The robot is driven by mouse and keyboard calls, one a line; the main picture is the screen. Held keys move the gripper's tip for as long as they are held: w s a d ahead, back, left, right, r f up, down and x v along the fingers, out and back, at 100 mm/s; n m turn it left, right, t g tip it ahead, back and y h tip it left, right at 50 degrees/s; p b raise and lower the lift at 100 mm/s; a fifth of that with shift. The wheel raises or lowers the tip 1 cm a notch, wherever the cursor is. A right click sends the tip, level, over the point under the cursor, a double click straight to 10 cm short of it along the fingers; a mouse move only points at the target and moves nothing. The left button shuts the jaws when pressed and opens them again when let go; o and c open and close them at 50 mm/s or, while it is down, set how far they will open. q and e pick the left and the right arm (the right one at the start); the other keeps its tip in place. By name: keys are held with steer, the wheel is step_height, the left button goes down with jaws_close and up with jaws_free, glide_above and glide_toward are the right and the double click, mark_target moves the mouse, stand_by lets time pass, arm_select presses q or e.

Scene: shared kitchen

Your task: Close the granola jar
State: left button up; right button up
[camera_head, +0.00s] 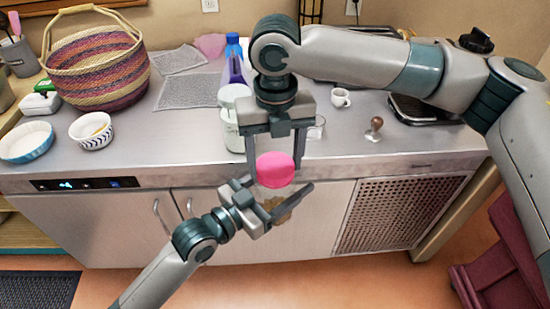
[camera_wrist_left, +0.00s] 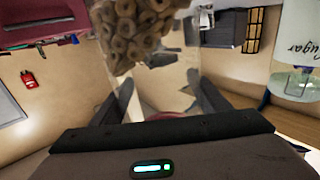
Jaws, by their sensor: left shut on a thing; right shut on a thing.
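The granola jar (camera_head: 281,208) is clear, with brown ring-shaped pieces inside, and is held in front of the counter. My left gripper (camera_head: 272,193) is shut on it from the lower left. In the left wrist view the jar (camera_wrist_left: 140,32) stands between the fingers (camera_wrist_left: 168,98), its pieces gathered toward the top of the picture. The pink lid (camera_head: 275,170) is in my right gripper (camera_head: 275,160), which points down with a finger on either side. The lid is directly above the jar; whether it touches the rim I cannot tell. Gripper parts hide some of the jar.
Behind my right gripper a whitish canister (camera_head: 228,125) and a blue bottle (camera_head: 234,65) stand on the counter (camera_head: 180,140). A woven basket (camera_head: 98,68) and bowls (camera_head: 92,130) are left.

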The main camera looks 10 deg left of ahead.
steer(key=m, duration=1)
steer(key=shift+m, duration=0.3)
steer(key=m, duration=0.4)
steer(key=shift+m, duration=0.3)
steer(key=m, duration=1)
steer(key=shift+f, duration=0.1)
steer(key=m, duration=0.4)
steer(key=shift+m, duration=0.4)
steer(key=m, duration=0.9)
steer(key=shift+m, duration=0.4)
steer(key=o, duration=1.2)
